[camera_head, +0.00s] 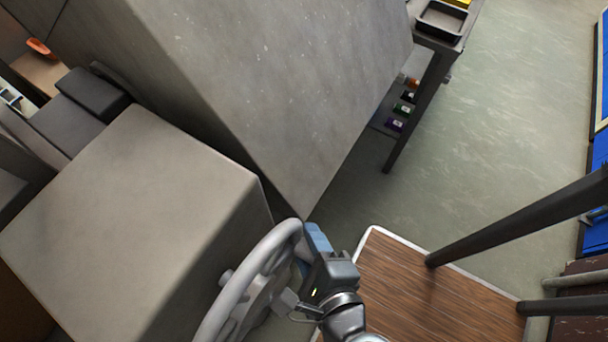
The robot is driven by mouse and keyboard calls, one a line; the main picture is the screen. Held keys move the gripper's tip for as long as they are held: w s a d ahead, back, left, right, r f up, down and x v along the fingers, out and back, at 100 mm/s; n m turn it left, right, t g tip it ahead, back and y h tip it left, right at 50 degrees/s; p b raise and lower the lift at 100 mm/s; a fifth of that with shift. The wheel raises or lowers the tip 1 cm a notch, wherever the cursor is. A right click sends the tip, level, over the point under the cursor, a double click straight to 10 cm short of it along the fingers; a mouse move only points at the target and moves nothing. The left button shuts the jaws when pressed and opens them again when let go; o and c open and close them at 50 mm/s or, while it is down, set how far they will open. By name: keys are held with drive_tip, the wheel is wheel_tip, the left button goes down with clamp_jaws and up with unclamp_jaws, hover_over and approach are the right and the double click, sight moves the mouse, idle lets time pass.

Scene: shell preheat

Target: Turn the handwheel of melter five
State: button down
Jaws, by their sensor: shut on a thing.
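A grey handwheel (233,302) shows at the bottom centre, seen at a slant, with its rim and part of its hub in view. Its lower part is cut off by the picture's bottom edge. My gripper (304,240) is at the upper right of the rim, shut on it. The fingertips are partly hidden by the gripper body and the rim. The wheel is beside a grey box-shaped body (140,225) at the left. No number or label shows on it, so I cannot tell which melter it is.
A large grey block (270,80) stands behind the wheel. A wooden-topped surface (420,290) with a pale edge and dark posts lies at the lower right. A dark table with a tray (441,22) stands at the top right. Open floor (510,120) lies to the right.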

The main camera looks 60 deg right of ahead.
drive_tip(key=shift+f, duration=0.1)
idle(0.3)
drive_tip(key=c, duration=0.8)
unclamp_jaws()
drive_tip(key=b+v, duration=0.1)
drive_tip(key=v, duration=0.7)
